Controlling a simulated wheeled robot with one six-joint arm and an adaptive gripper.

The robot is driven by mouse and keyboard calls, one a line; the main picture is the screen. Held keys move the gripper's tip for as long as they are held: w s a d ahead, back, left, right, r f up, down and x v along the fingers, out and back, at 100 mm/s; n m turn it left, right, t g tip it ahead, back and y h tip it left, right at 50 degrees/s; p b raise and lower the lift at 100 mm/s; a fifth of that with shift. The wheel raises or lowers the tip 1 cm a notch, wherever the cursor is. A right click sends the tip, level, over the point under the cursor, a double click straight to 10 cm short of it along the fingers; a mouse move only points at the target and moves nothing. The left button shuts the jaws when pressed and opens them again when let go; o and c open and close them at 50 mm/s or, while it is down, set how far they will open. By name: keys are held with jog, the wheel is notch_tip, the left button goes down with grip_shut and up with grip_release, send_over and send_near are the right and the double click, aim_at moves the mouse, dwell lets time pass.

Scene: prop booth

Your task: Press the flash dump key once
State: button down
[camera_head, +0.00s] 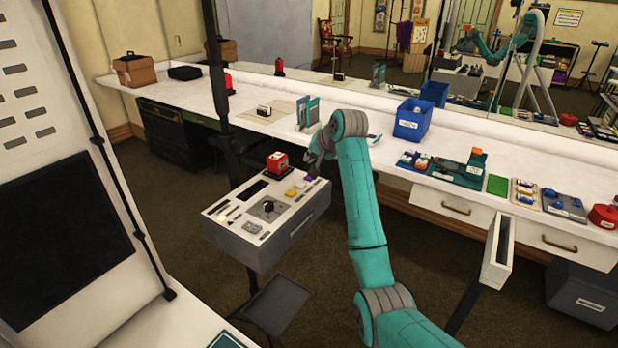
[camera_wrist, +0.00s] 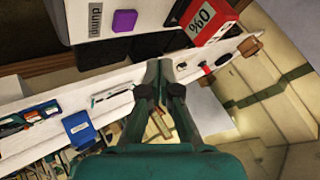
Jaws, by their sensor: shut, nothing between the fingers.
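The flash dump key is a raised purple square (camera_wrist: 124,21) next to a printed "dump" label at the top of the wrist view. In the head view it is a small purple spot (camera_head: 309,178) at the far right corner of the grey control box (camera_head: 288,232). My gripper (camera_wrist: 159,66) is shut and empty; its fingertips show below and right of the key in the wrist view. In the head view my gripper (camera_head: 316,166) is close by the key, partly hidden by my wrist. I cannot tell the exact gap; no touch shows.
A red box (camera_head: 277,163) with a white label stands at the back of the control box, also in the wrist view (camera_wrist: 207,22). A yellow key (camera_head: 290,193) and a black knob (camera_head: 268,206) are on the panel. A long white counter with a blue bin (camera_head: 411,122) runs behind.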

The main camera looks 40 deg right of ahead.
jog(key=shift+f, duration=1.9)
jog(key=shift+f, duration=0.35)
jog(key=shift+f, duration=0.5)
dwell(0.7)
jog(key=shift+r, duration=0.9)
jog(key=shift+r, duration=2.5)
